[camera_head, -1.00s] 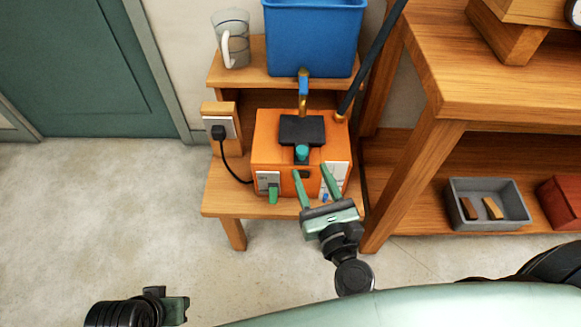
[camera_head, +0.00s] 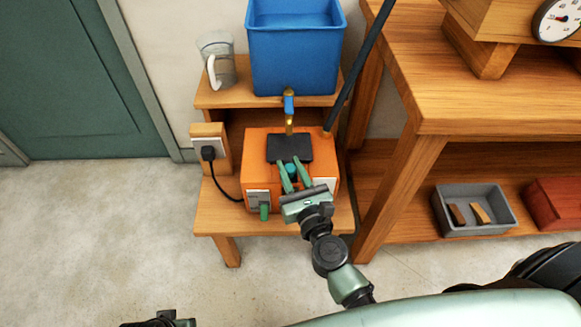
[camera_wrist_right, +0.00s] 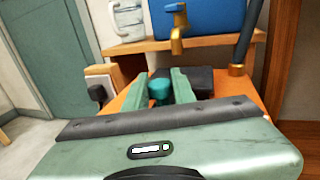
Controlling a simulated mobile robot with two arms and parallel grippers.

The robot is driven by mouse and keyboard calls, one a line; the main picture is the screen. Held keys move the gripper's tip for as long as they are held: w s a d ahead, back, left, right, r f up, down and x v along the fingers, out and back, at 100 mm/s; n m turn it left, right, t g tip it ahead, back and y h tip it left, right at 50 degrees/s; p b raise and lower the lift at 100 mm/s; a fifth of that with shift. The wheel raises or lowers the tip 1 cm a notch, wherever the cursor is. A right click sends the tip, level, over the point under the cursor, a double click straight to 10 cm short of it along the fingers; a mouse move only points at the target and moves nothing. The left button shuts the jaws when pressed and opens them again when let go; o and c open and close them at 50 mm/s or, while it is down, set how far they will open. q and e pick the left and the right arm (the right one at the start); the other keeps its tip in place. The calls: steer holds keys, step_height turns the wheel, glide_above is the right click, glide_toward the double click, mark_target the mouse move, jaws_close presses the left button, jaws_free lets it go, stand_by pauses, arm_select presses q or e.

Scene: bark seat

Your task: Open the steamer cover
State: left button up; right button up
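The steamer is an orange box (camera_head: 262,165) on a low wooden stand. Its dark flat cover (camera_head: 289,148) lies on top, with a teal knob (camera_head: 292,171) at the cover's front. My right gripper (camera_head: 291,170) has its two green fingers on either side of the knob, close together and apparently closed on it. In the right wrist view the knob (camera_wrist_right: 159,91) fills the gap between the fingers, and the dark cover (camera_wrist_right: 198,80) is partly hidden behind the right finger. Only a part of my left gripper (camera_head: 165,320) shows at the bottom edge; its fingers cannot be made out.
A blue tank (camera_head: 294,55) with a brass tap (camera_head: 289,118) stands above the steamer, beside a glass mug (camera_head: 216,62). A dark pipe (camera_head: 358,70) rises at the right. A wooden bench (camera_head: 440,85) stands close on the right; the floor at left is clear.

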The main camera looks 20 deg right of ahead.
jaws_close()
stand_by(1.1)
